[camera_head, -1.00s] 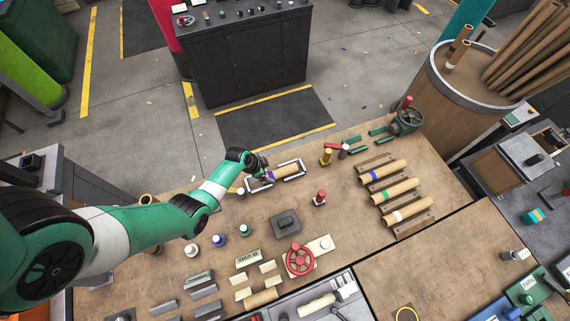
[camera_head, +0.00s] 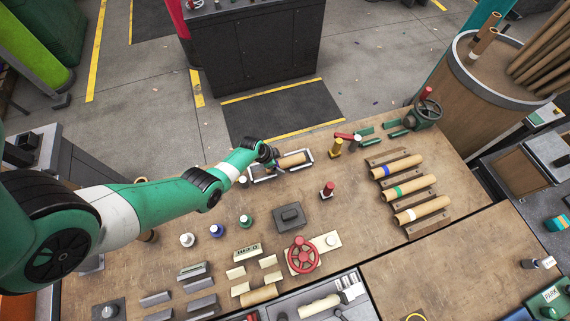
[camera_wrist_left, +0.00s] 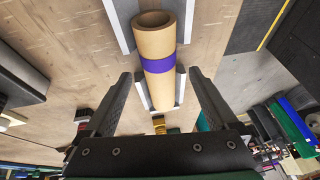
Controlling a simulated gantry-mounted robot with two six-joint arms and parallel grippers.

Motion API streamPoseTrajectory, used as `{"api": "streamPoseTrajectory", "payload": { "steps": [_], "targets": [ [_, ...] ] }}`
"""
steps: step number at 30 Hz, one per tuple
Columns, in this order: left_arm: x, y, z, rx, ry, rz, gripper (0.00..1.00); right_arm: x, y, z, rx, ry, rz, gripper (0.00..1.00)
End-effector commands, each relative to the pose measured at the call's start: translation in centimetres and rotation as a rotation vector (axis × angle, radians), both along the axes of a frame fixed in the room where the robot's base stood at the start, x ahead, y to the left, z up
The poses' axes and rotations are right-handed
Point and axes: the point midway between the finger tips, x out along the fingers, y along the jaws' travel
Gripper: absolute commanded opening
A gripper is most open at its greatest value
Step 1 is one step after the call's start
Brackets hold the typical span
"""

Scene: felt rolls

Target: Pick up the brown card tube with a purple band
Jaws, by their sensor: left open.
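The brown card tube with a purple band (camera_wrist_left: 155,50) lies in a pale cradle (camera_wrist_left: 120,28) in the left wrist view. In the head view the tube (camera_head: 291,160) lies in its metal cradle (camera_head: 309,154) near the bench's far edge, its band hidden behind my gripper. My left gripper (camera_wrist_left: 160,76) is open, its two fingers on either side of the tube's lower part in the wrist view. I see no grip on it. In the head view the gripper (camera_head: 268,157) is at the cradle's left end. My right gripper is not in view.
A rack (camera_head: 420,229) on the right holds three tubes with blue, green and white bands. A red-topped piece (camera_head: 328,190) and a yellow one (camera_head: 337,147) stand nearby. A grey block (camera_head: 290,217) and red handwheel (camera_head: 302,255) lie nearer.

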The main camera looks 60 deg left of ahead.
Motion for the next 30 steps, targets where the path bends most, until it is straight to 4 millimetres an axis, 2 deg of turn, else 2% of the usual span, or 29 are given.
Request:
{"api": "streamPoseTrajectory", "payload": {
  "steps": [1, 3, 13, 28, 30],
  "targets": [
    [0.3, 0.0, -1.7, -0.001, 0.001, -0.002, 0.92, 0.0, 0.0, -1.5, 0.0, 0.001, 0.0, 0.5],
    [0.7, 0.1, -2.7, 0.0, 0.001, -0.001, 0.92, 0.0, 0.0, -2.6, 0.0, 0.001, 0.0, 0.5],
    [1.1, 0.2, -2.8, 0.0, 0.0, 0.0, 0.9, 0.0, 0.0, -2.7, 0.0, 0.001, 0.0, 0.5],
    [1.0, 0.2, -2.8, 0.0, 0.0, 0.0, 0.0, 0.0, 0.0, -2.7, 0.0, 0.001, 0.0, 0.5],
    [1.0, 0.2, -2.8, 0.0, 0.0, 0.0, 0.0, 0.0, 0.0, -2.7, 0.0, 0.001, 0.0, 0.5]
  ]
}}
